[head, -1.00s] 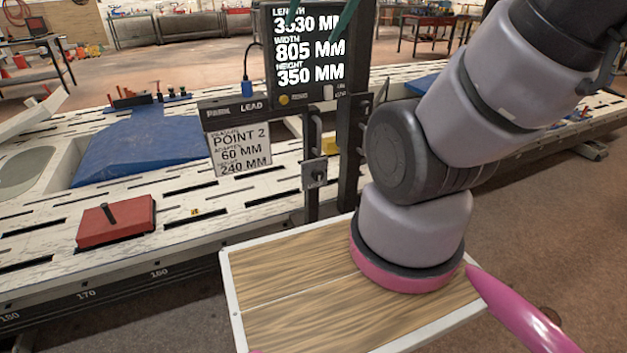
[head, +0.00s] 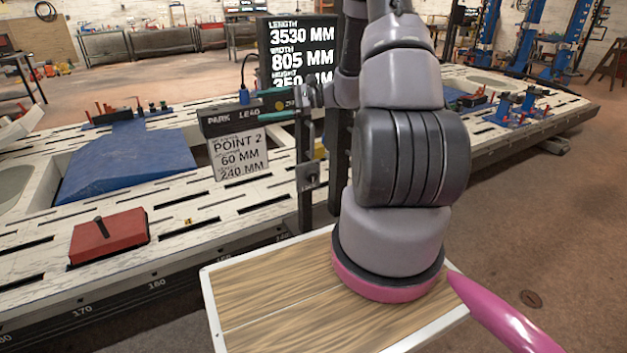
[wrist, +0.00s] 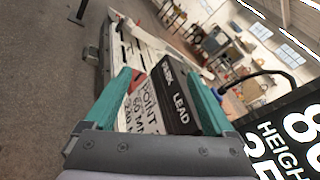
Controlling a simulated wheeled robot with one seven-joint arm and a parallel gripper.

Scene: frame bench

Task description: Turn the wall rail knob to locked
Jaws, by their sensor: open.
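A small square plate with a round knob-like part (head: 308,176) is on a dark upright post in the head view, just left of my arm. I take it for the wall rail knob; its setting is too small to read. I cannot make it out in the wrist view. My gripper (wrist: 157,78) is open, with two teal fingers spread and nothing seen between them but background. Beyond the fingers is the PARK LEAD sign (wrist: 176,95). In the head view, the gripper is partly hidden near the posts, above the plate and close to the sign.
A display panel (head: 300,35) stands behind the posts, with a blue plug and cable (head: 244,95) beside it. A Point 2 label (head: 238,155) hangs below the sign. A red block (head: 108,236) sits on the slotted bench (head: 180,215). My wood-topped base is in front.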

